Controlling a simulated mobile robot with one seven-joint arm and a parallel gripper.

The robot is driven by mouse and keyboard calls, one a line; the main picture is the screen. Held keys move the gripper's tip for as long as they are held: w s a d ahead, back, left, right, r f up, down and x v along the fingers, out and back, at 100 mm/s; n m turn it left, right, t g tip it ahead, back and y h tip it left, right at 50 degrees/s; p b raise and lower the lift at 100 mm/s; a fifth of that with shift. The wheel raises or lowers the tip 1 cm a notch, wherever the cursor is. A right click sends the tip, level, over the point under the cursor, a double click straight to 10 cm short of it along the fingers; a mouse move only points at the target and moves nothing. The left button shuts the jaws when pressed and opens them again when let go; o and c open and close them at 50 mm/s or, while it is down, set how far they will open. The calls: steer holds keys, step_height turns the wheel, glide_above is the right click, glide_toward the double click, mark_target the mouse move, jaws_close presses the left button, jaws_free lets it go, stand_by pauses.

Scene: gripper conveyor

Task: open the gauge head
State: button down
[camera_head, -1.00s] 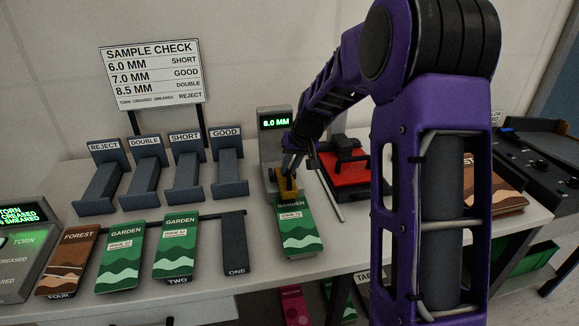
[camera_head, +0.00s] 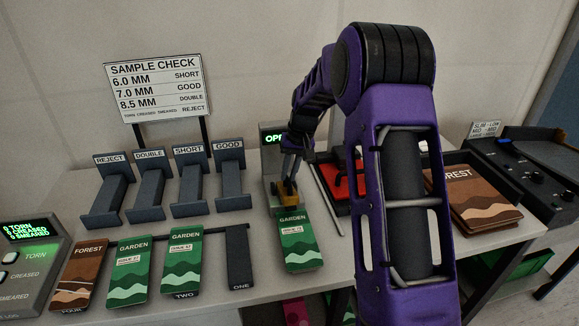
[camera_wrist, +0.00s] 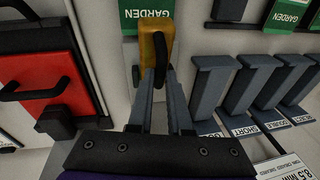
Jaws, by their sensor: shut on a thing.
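The gauge (camera_head: 272,145) stands at the back of the table, its green display partly hidden by my arm and showing letters that begin "OP". Its yellow head (camera_head: 287,195) sits low at the front, above the top end of a green GARDEN booklet (camera_head: 298,240). My gripper (camera_head: 290,180) is shut on the yellow head. In the wrist view the yellow head (camera_wrist: 155,45) is between my gripper's fingertips (camera_wrist: 162,70), with a dark curved part across it. The GARDEN booklet (camera_wrist: 143,18) shows behind the head there.
Racks marked REJECT, DOUBLE, SHORT and GOOD (camera_head: 232,175) stand left of the gauge. Several booklets lie in front of them, beside an empty slot ONE (camera_head: 240,258). A red pad (camera_head: 345,180) and a FOREST stack (camera_head: 475,195) are to the right.

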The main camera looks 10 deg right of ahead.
steer(key=shift+w+r+g, duration=0.2)
steer(key=shift+w+g, duration=0.5)
steer(key=shift+g, duration=0.05)
steer(key=shift+w+r+g, duration=0.2)
steer(key=shift+w+g, duration=0.5)
steer(key=shift+w, duration=0.05)
steer(key=shift+w+r+g, duration=0.2)
steer(key=shift+w+g, duration=0.5)
steer(key=shift+g, duration=0.05)
steer(key=shift+w+r, duration=0.1)
steer(key=shift+w, duration=0.1)
steer(key=c, duration=0.8)
jaws_free()
steer(key=shift+c, duration=0.2)
steer(key=shift+s, duration=0.1)
